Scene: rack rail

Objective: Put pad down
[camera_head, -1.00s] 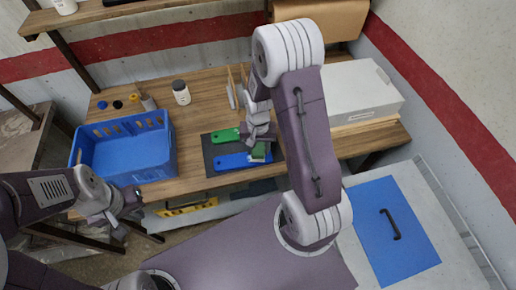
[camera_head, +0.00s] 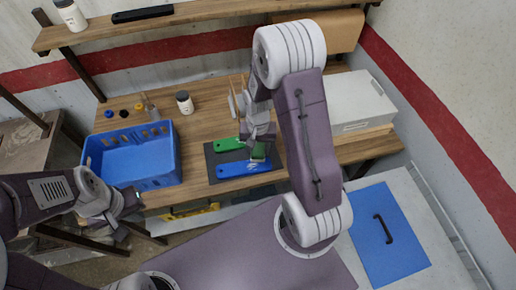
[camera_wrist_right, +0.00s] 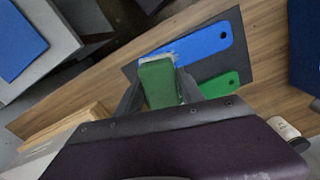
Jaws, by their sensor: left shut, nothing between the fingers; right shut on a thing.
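My right gripper (camera_wrist_right: 158,92) is shut on a green pad (camera_wrist_right: 159,82), which sticks out from between its fingers. The pad is over the dark mat (camera_head: 212,161), beside the end of a blue flat tool (camera_wrist_right: 205,43). I cannot tell whether the pad touches the mat or the tool. In the head view the pad (camera_head: 258,151) is partly hidden by my right gripper (camera_head: 259,143). A green flat tool (camera_head: 227,144) lies behind the blue one on the mat. My left gripper (camera_head: 133,198) is shut and empty, in front of the blue crate.
A blue crate (camera_head: 134,184) stands at the table's left. A white box (camera_head: 358,102) is at the right. A shelf (camera_head: 200,20) runs above the back. Bare wood lies between crate and mat.

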